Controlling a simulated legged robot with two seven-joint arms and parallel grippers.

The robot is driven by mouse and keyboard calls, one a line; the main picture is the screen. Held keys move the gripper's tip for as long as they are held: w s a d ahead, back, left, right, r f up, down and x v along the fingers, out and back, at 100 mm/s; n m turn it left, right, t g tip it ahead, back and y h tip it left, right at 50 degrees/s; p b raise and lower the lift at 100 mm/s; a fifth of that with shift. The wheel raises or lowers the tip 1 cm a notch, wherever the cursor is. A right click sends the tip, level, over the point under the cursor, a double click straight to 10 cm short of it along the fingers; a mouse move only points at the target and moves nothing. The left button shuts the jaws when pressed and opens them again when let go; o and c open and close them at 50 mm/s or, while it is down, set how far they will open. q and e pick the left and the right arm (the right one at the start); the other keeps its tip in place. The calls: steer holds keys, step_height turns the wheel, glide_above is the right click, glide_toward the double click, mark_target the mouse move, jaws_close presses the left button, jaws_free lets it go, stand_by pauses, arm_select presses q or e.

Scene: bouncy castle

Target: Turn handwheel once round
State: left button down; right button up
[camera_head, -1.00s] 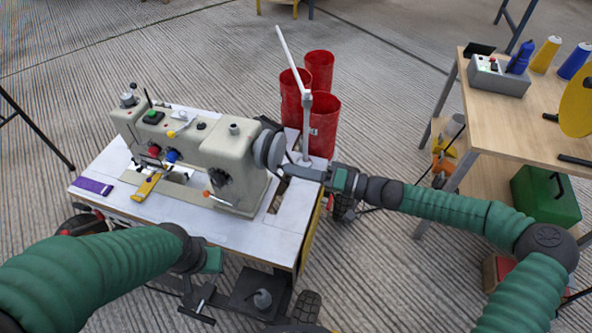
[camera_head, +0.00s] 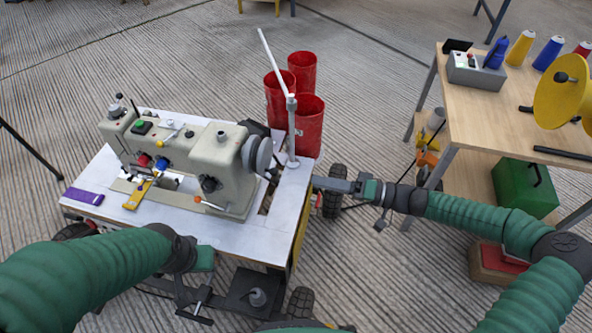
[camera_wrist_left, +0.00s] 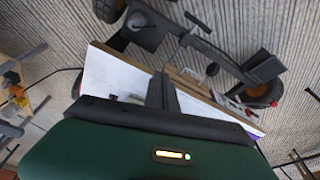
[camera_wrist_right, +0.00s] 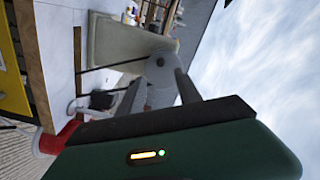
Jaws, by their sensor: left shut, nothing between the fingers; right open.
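The handwheel (camera_head: 258,153) is a grey disc on the right end of the beige sewing machine (camera_head: 205,160). In the right wrist view the handwheel (camera_wrist_right: 161,68) shows beyond and between the fingertips. My right gripper (camera_head: 316,183) is open and empty, right of the handwheel and apart from it, near the table's right edge. Its two spread fingers show in the right wrist view (camera_wrist_right: 158,88). My left gripper (camera_wrist_left: 162,92) is shut and empty by the front of the white sewing table (camera_head: 230,235). In the head view its fingers are hard to make out.
Red bins (camera_head: 308,125) and a thin pale post (camera_head: 291,130) stand close behind the handwheel. A wooden workbench (camera_head: 500,115) with a yellow disc (camera_head: 560,92) is at right. A purple strip (camera_head: 84,196) lies at the table's left end. A black cart wheel (camera_head: 334,195) is near my right gripper.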

steer(key=p+v, duration=0.1)
steer(key=v, duration=0.5)
steer(key=shift+d, duration=0.25)
steer(key=shift+s, duration=0.1)
